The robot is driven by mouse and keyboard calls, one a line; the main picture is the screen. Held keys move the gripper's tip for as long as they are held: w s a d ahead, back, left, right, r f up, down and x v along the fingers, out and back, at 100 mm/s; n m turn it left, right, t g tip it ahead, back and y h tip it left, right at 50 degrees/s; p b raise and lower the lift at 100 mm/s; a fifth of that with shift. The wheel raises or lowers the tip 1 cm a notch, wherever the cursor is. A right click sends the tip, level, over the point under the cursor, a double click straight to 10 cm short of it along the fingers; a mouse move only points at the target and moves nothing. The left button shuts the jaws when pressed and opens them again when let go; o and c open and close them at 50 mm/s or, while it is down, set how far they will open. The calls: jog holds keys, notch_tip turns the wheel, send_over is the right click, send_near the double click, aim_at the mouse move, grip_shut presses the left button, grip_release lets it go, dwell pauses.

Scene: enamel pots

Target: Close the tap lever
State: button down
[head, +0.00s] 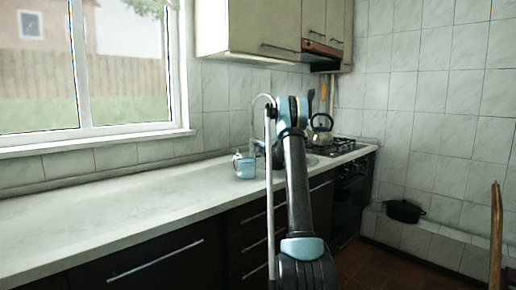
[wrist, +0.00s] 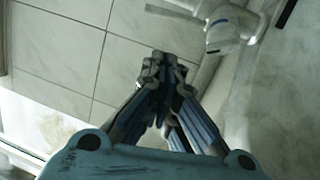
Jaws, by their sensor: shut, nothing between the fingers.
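In the wrist view, the tap's pale body (wrist: 224,32) with a bluish band is at the upper right. A thin bar, which looks like the lever (wrist: 170,10), reaches left from it along the top edge. My gripper (wrist: 164,60) is shut and empty, with its fingertips below and left of the tap body in that picture. I see no clear contact with the lever. My arm hides the fingertips in the head view.
A light blue mug (head: 244,168) stands on the long pale counter (head: 110,216), left of the tap. A kettle (head: 321,131) stands on the stove (head: 337,147) beyond my arm. Wall cupboards (head: 265,27) hang above. The counter's left part is clear.

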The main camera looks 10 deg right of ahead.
jog(key=w+r, duration=0.1)
jog(key=w, duration=0.5)
jog(key=shift+w, duration=0.15)
jog(key=shift+r, duration=0.1)
jog(key=shift+w+r, duration=0.6)
jog(key=shift+w, duration=0.3)
jog(key=shift+s, duration=0.1)
